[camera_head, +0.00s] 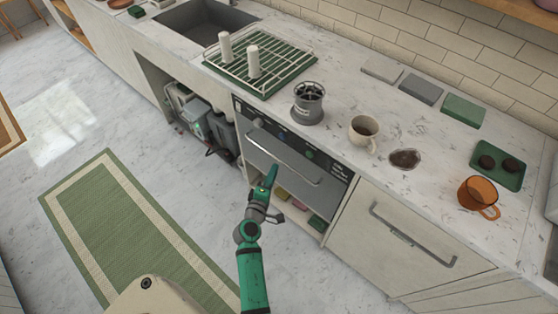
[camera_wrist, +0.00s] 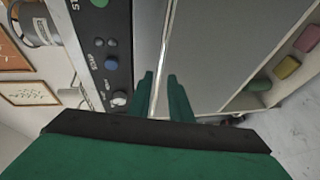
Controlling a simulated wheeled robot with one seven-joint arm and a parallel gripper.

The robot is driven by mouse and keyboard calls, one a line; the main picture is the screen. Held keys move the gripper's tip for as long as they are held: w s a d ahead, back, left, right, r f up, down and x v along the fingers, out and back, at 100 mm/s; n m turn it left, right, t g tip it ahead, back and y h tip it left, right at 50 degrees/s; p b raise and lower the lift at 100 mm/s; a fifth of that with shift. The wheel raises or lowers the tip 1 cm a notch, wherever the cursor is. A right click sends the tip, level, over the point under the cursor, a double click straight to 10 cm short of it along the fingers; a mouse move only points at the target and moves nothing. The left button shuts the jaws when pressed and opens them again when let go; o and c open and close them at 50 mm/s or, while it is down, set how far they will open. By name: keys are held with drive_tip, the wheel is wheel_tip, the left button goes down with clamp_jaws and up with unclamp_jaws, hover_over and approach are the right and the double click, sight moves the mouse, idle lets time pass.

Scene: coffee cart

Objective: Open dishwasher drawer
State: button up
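The dishwasher drawer (camera_head: 283,164) is a grey steel front under a dark control panel (camera_head: 288,138) in the counter. It looks shut. Its long bar handle (camera_head: 303,177) runs across the front, and the bar shows as a thin pale line in the wrist view (camera_wrist: 167,40). My green gripper (camera_head: 270,176) is at the left part of the front, close to the handle. In the wrist view my two fingertips (camera_wrist: 160,76) stand apart with the bar line running between them. I cannot tell whether they touch it.
An open shelf below the drawer holds coloured items (camera_wrist: 288,67). A panel with another bar handle (camera_head: 410,236) stands to the right. On the counter are a mug (camera_head: 364,130), an orange cup (camera_head: 477,192) and a rack (camera_head: 262,58). Floor is free around the green rug (camera_head: 120,220).

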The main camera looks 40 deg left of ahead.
sight(279, 159)
drive_tip(key=x, duration=0.7)
drive_tip(key=shift+w+f, duration=0.1)
drive_tip(key=shift+w, duration=0.2)
clamp_jaws()
